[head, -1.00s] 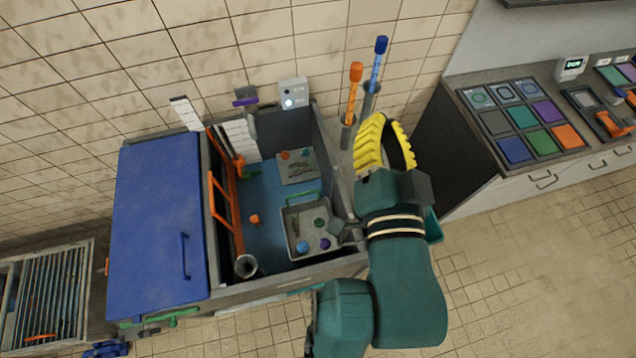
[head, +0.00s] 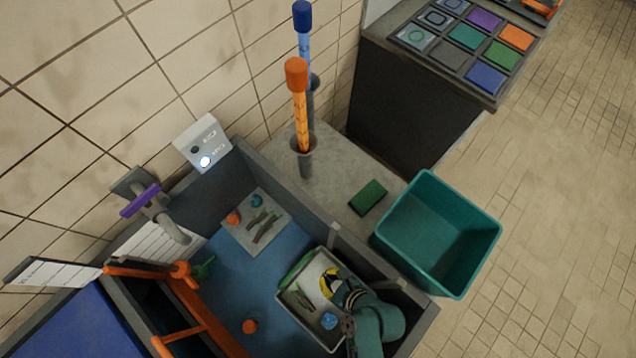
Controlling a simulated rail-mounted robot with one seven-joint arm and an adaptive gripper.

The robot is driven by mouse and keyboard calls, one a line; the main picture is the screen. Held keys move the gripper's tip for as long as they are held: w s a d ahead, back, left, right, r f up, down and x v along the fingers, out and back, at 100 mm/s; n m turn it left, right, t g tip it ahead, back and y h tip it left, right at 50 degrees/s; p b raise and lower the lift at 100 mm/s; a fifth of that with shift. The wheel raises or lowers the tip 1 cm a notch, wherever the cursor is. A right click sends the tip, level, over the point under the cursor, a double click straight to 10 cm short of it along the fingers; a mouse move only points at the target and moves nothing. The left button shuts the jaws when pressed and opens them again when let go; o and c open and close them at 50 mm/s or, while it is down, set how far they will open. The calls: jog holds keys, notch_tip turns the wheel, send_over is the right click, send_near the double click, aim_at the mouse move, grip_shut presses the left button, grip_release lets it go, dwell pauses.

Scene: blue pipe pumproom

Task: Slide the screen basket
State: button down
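The screen basket (head: 286,289) looks like the pale grey rectangular tray with a green handle (head: 297,267) along its far left rim. It sits in the blue-floored tank, near the tank's right wall, and holds dark green scraps and a blue ball (head: 328,320). My gripper (head: 327,284), with yellow and black parts, reaches down over the basket's right half, apart from the handle in the picture. My teal arm hides the basket's right side. The fingers are small and partly hidden, so I cannot tell whether they are open, shut or touching anything.
A flat grey tray (head: 245,236) lies at the tank's back, and an orange ball (head: 250,326) on its floor. Orange bars (head: 185,335) stand at the left. A teal bin (head: 418,262), a green block (head: 368,197) and two upright tubes (head: 300,110) are outside the tank.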

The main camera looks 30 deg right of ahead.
jog(key=b+x, duration=0.3)
jog(key=x, duration=0.6)
jog(key=r, duration=0.2)
jog(key=w+r+p, duration=0.1)
jog(key=r, duration=0.1)
jog(key=shift+a, duration=0.15)
jog(key=shift+r, duration=0.15)
